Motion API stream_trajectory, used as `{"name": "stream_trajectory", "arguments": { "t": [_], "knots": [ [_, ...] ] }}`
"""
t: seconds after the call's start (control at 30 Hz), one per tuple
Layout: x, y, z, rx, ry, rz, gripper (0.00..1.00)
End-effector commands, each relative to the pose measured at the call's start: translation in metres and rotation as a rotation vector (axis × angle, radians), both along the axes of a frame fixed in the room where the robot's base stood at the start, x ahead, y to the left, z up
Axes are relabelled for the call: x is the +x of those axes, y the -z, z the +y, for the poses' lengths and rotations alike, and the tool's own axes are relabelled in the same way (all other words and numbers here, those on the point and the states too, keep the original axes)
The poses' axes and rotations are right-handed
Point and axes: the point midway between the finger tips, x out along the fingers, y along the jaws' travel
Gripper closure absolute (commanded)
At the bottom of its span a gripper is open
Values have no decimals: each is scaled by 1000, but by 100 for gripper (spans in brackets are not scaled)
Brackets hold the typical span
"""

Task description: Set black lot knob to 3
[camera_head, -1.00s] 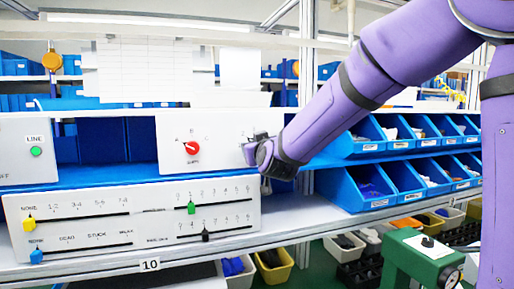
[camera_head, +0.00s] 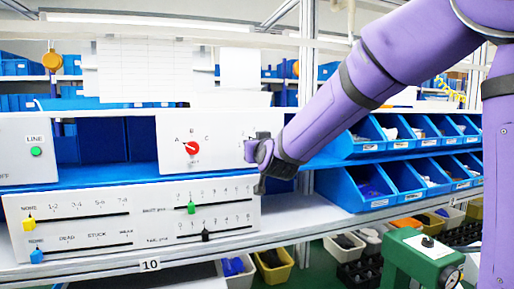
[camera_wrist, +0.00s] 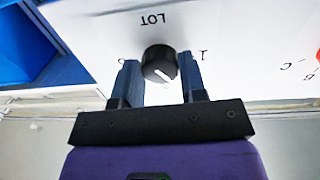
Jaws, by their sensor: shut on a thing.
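The black lot knob (camera_wrist: 159,60) is a round dial on a white panel under the upside-down word LOT (camera_wrist: 152,19) in the wrist view. A short slanted white mark shows on the lower part of its face. In the head view my gripper (camera_head: 254,149) is at the panel's right end and hides the knob.
A red knob (camera_head: 192,147) marked A, B, C is left of my gripper on the same white panel (camera_head: 172,128). Below is a slider panel (camera_head: 120,215) with yellow, blue, green and black sliders. Blue bins (camera_head: 365,188) stand to the right.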

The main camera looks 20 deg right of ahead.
Motion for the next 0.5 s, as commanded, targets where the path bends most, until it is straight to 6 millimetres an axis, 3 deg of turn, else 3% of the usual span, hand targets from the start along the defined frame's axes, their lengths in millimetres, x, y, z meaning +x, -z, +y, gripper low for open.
{"name": "stream_trajectory", "arguments": {
  "t": [0.5],
  "knots": [
    [0, 0, 0, 416, 1, 1, 85]
  ]
}}
